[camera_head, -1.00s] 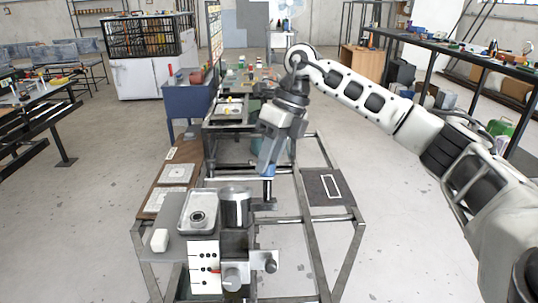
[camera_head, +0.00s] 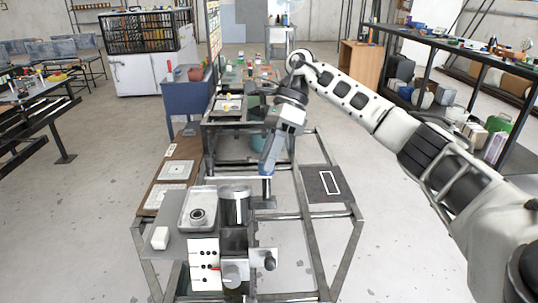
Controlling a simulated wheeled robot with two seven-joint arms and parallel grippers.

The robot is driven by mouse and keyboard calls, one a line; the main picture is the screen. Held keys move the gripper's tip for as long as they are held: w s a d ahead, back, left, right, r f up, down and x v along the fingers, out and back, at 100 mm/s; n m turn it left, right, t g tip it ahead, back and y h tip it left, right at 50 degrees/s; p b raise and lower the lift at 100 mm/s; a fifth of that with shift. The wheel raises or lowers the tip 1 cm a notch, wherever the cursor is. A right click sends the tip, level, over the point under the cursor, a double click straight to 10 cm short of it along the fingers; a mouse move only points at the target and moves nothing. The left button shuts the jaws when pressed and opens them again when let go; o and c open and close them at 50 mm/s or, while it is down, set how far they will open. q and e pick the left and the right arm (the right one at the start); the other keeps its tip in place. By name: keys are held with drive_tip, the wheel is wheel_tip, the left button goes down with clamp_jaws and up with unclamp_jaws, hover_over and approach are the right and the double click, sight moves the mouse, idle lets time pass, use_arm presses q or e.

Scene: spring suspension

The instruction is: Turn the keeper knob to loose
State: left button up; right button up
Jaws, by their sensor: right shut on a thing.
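My right gripper (camera_head: 267,176) reaches down at the middle of the frame, its blue-grey fingers shut on the top of a dark upright piece (camera_head: 267,188). That piece stands on a small dark bar (camera_head: 263,203) beside a grey metal cylinder (camera_head: 235,205). I cannot tell whether it is the keeper knob, as the fingers hide its top. Lower down are a round grey knob (camera_head: 232,274) and a dark knob (camera_head: 270,262), with no gripper at them. A white panel (camera_head: 204,262) with black dots and a red mark is left of them. My left gripper is not in view.
A metal tray (camera_head: 197,212) with a ring-shaped part and a white block (camera_head: 160,238) are left of the cylinder. A dark plate (camera_head: 328,186) with a white outline lies on the frame at right. The metal frame (camera_head: 352,225) is open between its bars.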

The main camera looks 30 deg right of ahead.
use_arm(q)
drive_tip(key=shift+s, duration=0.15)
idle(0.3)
use_arm(e)
drive_tip(key=o, duration=1)
drive_tip(key=shift+c, duration=0.2)
drive_tip(key=shift+w+d+r, duration=0.1)
drive_tip(key=shift+d+r, duration=0.2)
drive_tip(key=shift+r, duration=0.15)
use_arm(q)
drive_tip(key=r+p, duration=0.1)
drive_tip(key=p, duration=0.3)
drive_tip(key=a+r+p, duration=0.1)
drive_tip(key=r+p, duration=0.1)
drive_tip(key=p, duration=0.2)
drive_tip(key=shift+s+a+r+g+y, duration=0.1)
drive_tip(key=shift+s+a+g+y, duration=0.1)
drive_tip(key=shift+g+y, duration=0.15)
use_arm(e)
drive_tip(key=v, duration=1.5)
